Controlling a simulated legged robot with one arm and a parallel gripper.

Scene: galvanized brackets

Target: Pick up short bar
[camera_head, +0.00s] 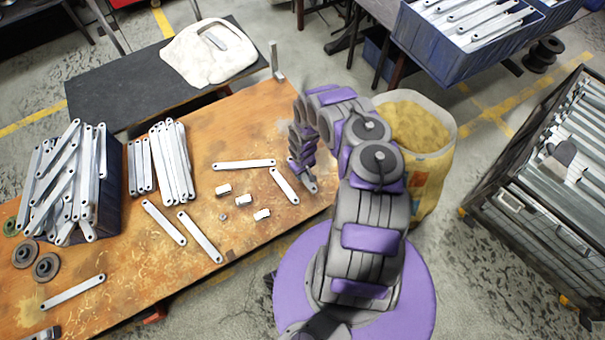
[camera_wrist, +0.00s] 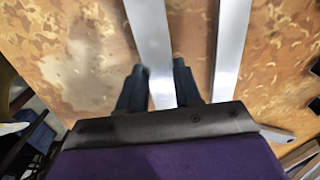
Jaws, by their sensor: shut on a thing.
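A flat grey metal bar (camera_wrist: 153,40) lies between the two fingers of my gripper (camera_wrist: 160,88) in the wrist view, and the gripper is shut on it. In the head view my gripper (camera_head: 306,175) is low at the right end of the wooden table, and a small end of the held bar (camera_head: 311,186) shows below it. The rest of that bar is hidden there by the gripper. A second bar (camera_head: 284,186) lies just left of the gripper. A bar also runs right of the fingers in the wrist view (camera_wrist: 231,45).
The wooden table (camera_head: 245,115) carries another loose bar (camera_head: 244,164), small metal blocks (camera_head: 243,201), stacked bars (camera_head: 173,162) and a blue bin of bars (camera_head: 110,190). A yellow-filled sack (camera_head: 425,140) stands beside my arm. A crate (camera_head: 540,215) stands at the right.

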